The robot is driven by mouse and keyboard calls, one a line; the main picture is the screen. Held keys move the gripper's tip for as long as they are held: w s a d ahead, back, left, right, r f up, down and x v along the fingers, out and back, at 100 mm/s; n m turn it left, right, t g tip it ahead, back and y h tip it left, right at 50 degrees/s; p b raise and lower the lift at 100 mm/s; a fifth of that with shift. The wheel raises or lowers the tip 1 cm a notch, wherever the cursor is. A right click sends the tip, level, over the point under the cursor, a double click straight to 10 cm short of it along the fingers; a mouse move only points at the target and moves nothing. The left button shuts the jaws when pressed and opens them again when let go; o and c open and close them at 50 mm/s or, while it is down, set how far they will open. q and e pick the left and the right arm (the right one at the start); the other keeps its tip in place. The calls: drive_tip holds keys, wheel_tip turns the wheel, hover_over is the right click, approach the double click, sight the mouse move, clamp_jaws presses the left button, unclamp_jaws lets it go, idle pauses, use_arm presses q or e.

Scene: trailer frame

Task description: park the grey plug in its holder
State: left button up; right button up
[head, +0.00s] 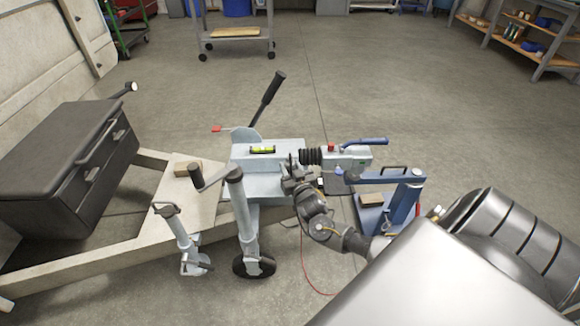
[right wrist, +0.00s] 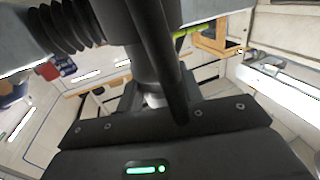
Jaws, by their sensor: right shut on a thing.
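My right gripper (head: 291,170) is at the front side of the drawbar coupling, just left of the black bellows. It is shut on a dark grey cylindrical piece, which I take for the grey plug (right wrist: 138,35); it fills the space between the fingers in the right wrist view. In the head view the gripper and wrist mostly cover it. I cannot make out the plug's holder for certain; it may be hidden behind the gripper. My left gripper is out of view.
The trailer's coupling head (head: 350,157) and black bellows (head: 310,157) lie close right of the gripper. The jockey wheel post (head: 240,205) stands to its left. A handbrake lever (head: 268,98) rises behind. A blue stand (head: 400,195) is at right. A red cable (head: 304,265) hangs below.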

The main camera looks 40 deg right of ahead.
drive_tip(key=shift+f, duration=0.35)
drive_tip(key=o, duration=1.2)
drive_tip(key=shift+c, duration=0.2)
drive_tip(key=p+v, duration=0.1)
drive_tip(key=v, duration=0.9)
drive_tip(key=shift+s+a, duration=0.2)
drive_tip(key=shift+s, duration=0.15)
